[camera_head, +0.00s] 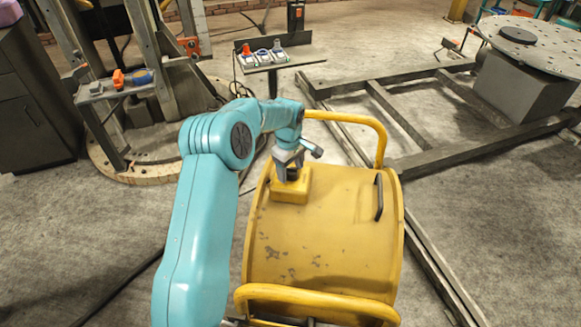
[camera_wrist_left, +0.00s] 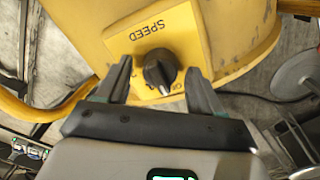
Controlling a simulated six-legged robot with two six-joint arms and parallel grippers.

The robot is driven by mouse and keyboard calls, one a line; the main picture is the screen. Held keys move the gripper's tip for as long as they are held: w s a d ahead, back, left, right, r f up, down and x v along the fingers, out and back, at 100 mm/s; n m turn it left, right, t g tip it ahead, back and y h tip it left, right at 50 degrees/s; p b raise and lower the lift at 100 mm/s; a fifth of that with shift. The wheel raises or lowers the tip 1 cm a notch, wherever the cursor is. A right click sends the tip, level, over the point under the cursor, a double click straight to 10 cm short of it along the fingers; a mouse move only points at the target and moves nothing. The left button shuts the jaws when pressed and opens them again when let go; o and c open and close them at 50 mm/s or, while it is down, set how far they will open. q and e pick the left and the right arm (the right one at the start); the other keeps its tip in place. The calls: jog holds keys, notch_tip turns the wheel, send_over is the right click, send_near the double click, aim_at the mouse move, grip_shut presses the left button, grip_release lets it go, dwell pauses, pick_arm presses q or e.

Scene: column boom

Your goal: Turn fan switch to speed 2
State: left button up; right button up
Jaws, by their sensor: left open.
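The fan switch is a round black knob (camera_wrist_left: 160,70) on a yellow box marked SPEED (camera_wrist_left: 150,38). The box (camera_head: 291,188) sits on top of the yellow fan drum (camera_head: 325,235) in the head view. My left gripper (camera_head: 291,172) is above the box and hides most of the knob there. In the left wrist view my left gripper (camera_wrist_left: 158,78) is open, with one finger on each side of the knob. I cannot tell whether a finger touches it. The knob's speed marks are mostly hidden or too small to read. My right gripper is not in view.
Yellow tube handles (camera_head: 355,118) rise at both ends of the drum, and a black handle (camera_head: 378,197) is on its right side. A metal floor frame (camera_head: 430,160) lies to the right. A small stand with coloured buttons (camera_head: 262,58) stands behind.

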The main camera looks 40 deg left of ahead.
pick_arm(q)
jog(key=shift+s, duration=0.1)
jog(key=shift+c, duration=0.6)
jog(key=c, duration=0.9)
jog(key=shift+c, duration=0.2)
jog(key=shift+m, duration=0.4)
jog(key=m, duration=0.3)
jog(key=shift+b, duration=0.4)
jog(key=m, duration=0.4)
jog(key=shift+w+m, duration=0.2)
jog(key=shift+m, duration=0.1)
jog(key=m, duration=0.4)
jog(key=shift+m+h, duration=0.3)
jog(key=m, duration=0.4)
jog(key=shift+w+m+g, duration=0.1)
jog(key=shift+m+g, duration=0.2)
jog(key=shift+m, duration=0.1)
